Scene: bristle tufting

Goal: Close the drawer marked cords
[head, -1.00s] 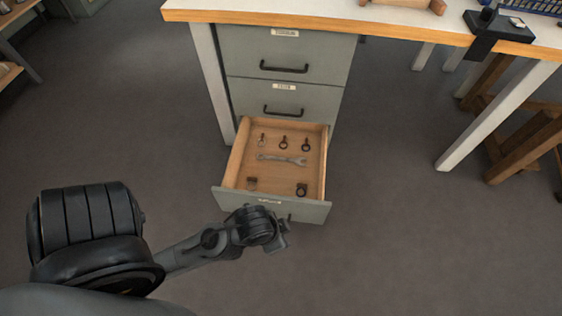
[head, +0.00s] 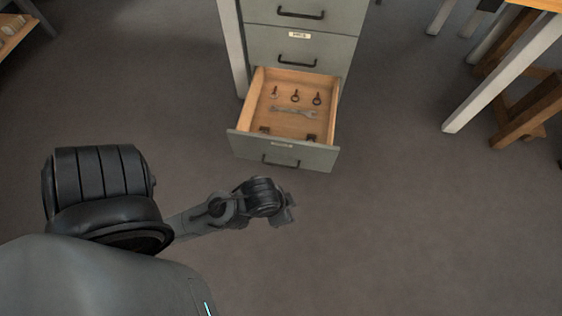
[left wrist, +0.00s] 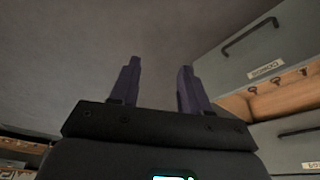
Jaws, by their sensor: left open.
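A grey drawer cabinet (head: 346,45) has its lowest visible drawer (head: 310,156) pulled well out. Its wooden inside holds several eye bolts, a wrench (head: 294,112) and small dark pieces near the front. Its front has a dark handle and a label too small to read in the head view. In the left wrist view this drawer's front (left wrist: 240,60) is at the right, upside down, its label unclear. My left gripper (head: 291,208) is in front of the drawer, apart from it. Its fingers (left wrist: 158,88) are spread with nothing between them. My right gripper is out of view.
The drawers above (head: 300,14) are closed. A white table leg (head: 490,80) and a wooden trestle (head: 530,110) stand at the right. A shelf (head: 14,36) is at the far left. The floor (head: 400,210) around the drawer is clear.

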